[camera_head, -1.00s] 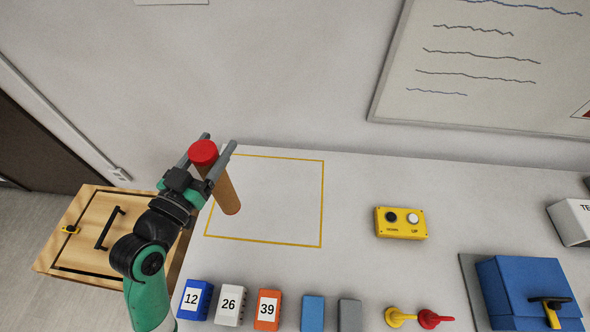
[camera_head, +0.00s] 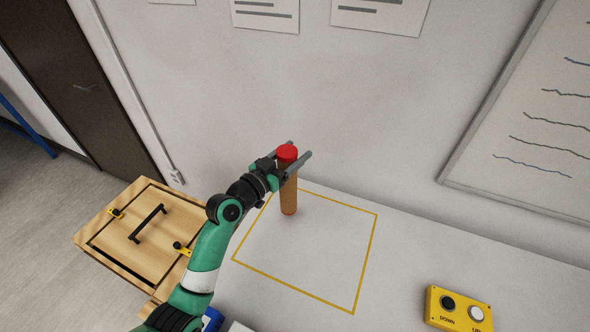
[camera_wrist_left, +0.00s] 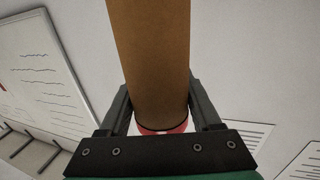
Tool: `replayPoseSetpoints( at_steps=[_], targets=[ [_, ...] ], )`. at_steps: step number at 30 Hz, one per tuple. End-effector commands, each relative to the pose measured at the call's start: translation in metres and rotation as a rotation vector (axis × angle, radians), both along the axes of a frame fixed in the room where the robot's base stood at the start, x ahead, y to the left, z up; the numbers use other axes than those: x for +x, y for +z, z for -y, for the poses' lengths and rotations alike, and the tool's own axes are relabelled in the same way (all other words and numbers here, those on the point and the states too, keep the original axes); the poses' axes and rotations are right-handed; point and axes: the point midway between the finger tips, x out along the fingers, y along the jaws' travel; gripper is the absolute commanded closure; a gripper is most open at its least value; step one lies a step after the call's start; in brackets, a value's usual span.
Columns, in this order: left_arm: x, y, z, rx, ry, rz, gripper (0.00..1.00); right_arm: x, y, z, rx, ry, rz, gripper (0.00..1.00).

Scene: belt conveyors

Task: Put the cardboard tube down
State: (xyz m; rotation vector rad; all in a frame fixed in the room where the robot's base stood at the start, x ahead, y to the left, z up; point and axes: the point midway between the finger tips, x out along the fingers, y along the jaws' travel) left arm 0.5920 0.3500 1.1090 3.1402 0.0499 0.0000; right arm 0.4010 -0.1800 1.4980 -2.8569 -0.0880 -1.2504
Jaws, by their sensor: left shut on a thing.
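The cardboard tube (camera_head: 289,196) is brown with a red cap at its top and a red rim at its lower end. In the head view it is close to upright, over the far left part of the yellow-outlined square. I cannot tell whether its lower end touches the table. My left gripper (camera_head: 291,161) is shut on the tube near its capped end. In the left wrist view the tube (camera_wrist_left: 150,60) runs between both fingers of the left gripper (camera_wrist_left: 160,112), with the red cap close to the palm. My right gripper is not in view.
The yellow-outlined square (camera_head: 318,298) on the white table is otherwise bare. A yellow DOWN/UP button box (camera_head: 459,309) stands to the right. A wooden cabinet (camera_head: 110,205) with a black handle is left of the table. The wall rises behind the table.

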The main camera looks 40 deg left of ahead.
Motion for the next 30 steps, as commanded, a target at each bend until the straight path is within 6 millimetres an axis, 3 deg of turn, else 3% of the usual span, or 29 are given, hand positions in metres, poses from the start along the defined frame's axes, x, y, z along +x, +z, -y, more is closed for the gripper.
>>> replayPoseSetpoints(
  at_steps=[5, 12, 24, 25, 29, 30],
  targets=[
    [0.003, -0.004, -0.002, 0.002, 0.001, 0.001, 1.00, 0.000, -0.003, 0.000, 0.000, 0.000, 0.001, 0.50],
    [0.007, -0.039, -0.004, 0.000, 0.001, 0.000, 1.00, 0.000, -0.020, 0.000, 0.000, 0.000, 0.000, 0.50],
    [0.007, -0.043, -0.004, 0.001, 0.001, 0.001, 1.00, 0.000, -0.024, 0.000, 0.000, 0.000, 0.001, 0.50],
    [0.007, -0.042, -0.004, 0.001, 0.001, 0.000, 0.30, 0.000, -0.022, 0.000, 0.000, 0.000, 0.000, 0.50],
    [0.007, -0.042, -0.004, 0.001, 0.001, 0.000, 0.06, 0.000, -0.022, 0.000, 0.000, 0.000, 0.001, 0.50],
    [0.007, -0.042, -0.004, 0.001, 0.001, 0.000, 0.05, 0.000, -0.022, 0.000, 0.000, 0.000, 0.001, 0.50]
  ],
)
